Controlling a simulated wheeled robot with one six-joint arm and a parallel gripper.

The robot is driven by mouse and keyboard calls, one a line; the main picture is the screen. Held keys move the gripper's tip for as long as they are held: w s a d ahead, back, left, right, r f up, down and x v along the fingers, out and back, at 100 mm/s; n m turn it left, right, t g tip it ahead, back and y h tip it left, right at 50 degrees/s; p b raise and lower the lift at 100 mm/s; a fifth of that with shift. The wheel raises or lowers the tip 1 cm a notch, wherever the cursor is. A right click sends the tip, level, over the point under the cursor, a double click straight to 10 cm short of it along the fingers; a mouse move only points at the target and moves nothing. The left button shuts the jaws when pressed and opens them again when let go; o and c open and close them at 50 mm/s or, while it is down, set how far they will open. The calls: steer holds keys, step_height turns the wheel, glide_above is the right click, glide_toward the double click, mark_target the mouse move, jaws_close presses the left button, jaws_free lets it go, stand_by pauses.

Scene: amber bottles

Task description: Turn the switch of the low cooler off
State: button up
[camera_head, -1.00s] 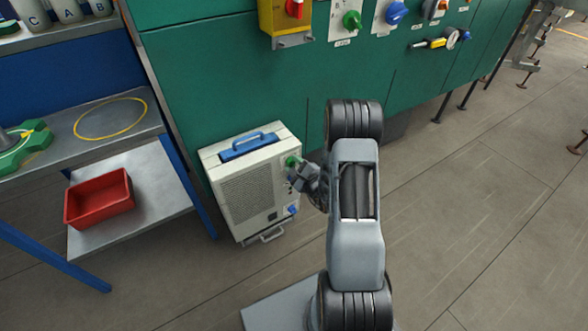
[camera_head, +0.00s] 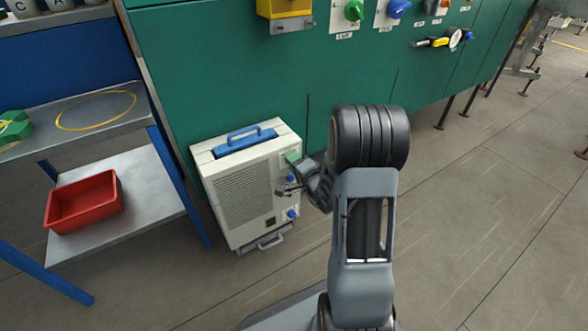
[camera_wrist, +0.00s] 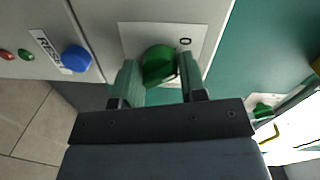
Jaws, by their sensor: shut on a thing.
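The low cooler (camera_head: 245,188) is a cream box with a blue top handle and a side grille, standing on the floor against the green cabinet. Its green switch knob (camera_wrist: 160,66) sits on a white plate with an "O" mark beside it in the wrist view. My gripper (camera_wrist: 161,80) is shut on this knob, one finger on each side. In the head view my gripper (camera_head: 300,170) is at the cooler's upper right front, where my wrist partly hides the panel. I cannot tell the knob's exact angle.
A blue knob (camera_wrist: 76,59) and small red and green buttons lie beside the switch. A shelf with a red bin (camera_head: 84,202) stands at the left. More switches are on the green cabinet (camera_head: 240,60) above. Floor at the right is clear.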

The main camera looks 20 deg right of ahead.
steer(key=shift+r+n+b, duration=0.1)
steer(key=shift+n+b, duration=0.45)
steer(key=shift+n, duration=0.15)
steer(key=o, duration=0.9)
steer(key=shift+s+d+r+p, duration=0.15)
steer(key=shift+s+d+p, duration=0.1)
steer(key=shift+s+p, duration=2.1)
steer(key=shift+s+d+r+p, duration=0.15)
steer(key=shift+s+d+p, duration=0.1)
steer(key=shift+s+p, duration=2.1)
steer(key=shift+s+d+r+p, duration=0.15)
steer(key=shift+s+d+p, duration=0.1)
steer(key=shift+s+p, duration=2.1)
steer(key=shift+w, duration=0.25)
